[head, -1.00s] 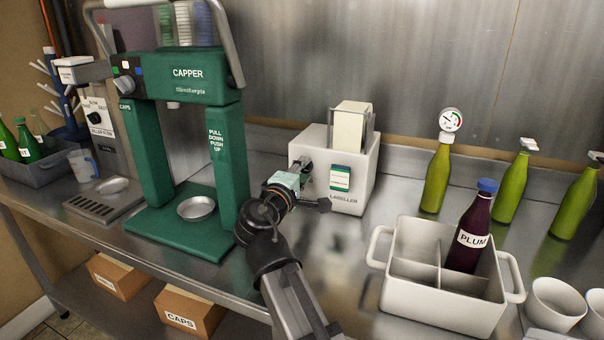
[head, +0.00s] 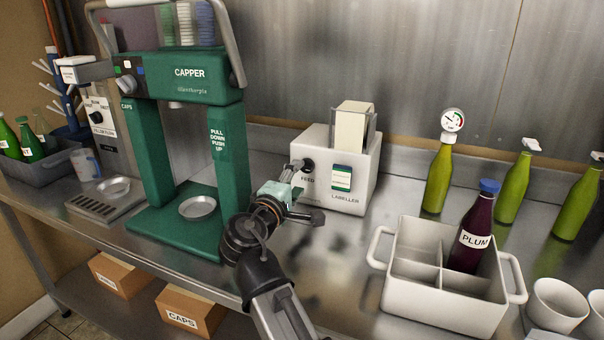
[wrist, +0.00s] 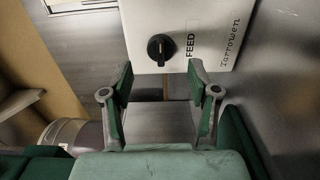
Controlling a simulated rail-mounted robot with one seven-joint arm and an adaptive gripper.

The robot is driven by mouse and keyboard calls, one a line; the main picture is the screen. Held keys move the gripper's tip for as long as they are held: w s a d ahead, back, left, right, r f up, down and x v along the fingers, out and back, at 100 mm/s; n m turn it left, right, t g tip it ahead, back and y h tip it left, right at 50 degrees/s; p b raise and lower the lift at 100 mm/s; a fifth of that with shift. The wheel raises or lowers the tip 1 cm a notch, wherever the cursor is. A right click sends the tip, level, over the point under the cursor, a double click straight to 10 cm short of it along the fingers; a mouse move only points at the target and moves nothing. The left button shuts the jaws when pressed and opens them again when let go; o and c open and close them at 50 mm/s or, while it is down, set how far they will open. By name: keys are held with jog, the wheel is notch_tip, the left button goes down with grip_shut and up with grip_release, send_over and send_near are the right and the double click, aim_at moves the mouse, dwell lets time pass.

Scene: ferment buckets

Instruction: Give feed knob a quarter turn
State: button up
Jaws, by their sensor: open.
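The feed knob (head: 308,166) is a black round knob on the front of the white labeller (head: 362,182), above the printed word FEED. In the wrist view the knob (wrist: 160,48) shows whole, with a pale line along its raised grip that runs nearly up and down in the picture. My gripper (head: 295,174) is in front of the labeller, left of and close to the knob in the head view. In the wrist view my gripper (wrist: 160,84) is open and empty, its two green-padded fingers apart. The knob lies beyond the fingertips, roughly centred between them, not gripped.
The green capper (head: 228,160) stands left of my gripper. A pale divided crate (head: 440,300) with a plum bottle (head: 472,230) is at the right. Green bottles (head: 438,178) stand behind it. The steel bench between arm and crate is clear.

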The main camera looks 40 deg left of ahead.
jog(key=v, duration=0.7)
jog(key=shift+s, duration=0.15)
